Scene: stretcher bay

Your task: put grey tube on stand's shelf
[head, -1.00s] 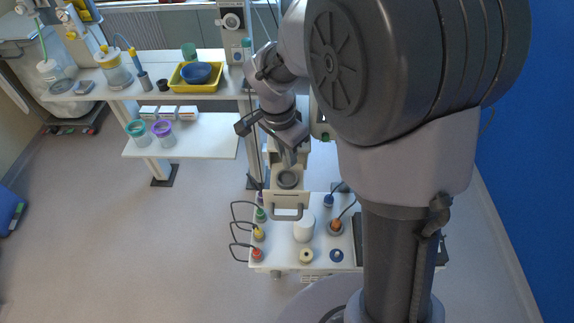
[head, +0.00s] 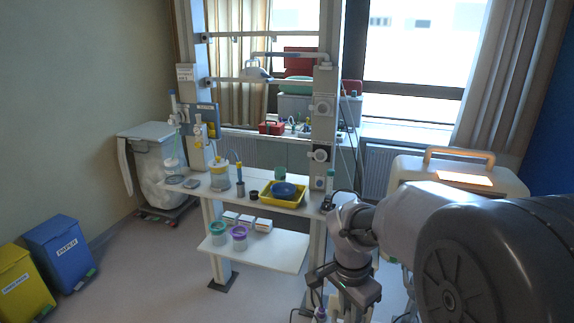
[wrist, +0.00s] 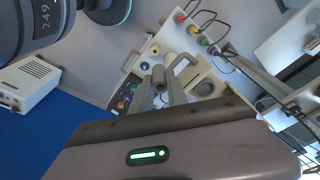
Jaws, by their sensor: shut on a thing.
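My gripper (wrist: 160,88) is shut on a small grey tube (wrist: 158,74), which shows between its fingers in the wrist view. In the head view my gripper (head: 347,288) is at the lower right, pointing down, right of the stand; the tube cannot be made out there. The stand has two white levels. The lower shelf (head: 285,257) carries a green-rimmed jar (head: 217,238), a purple-rimmed jar (head: 239,242) and several small white boxes (head: 246,222), with bare room at its right. The upper top (head: 215,197) is more crowded.
The upper top holds a yellow tray (head: 300,199) with a blue bowl (head: 284,189). A white trolley top (wrist: 172,35) with coloured connectors lies below my gripper. Blue and yellow bins stand far left.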

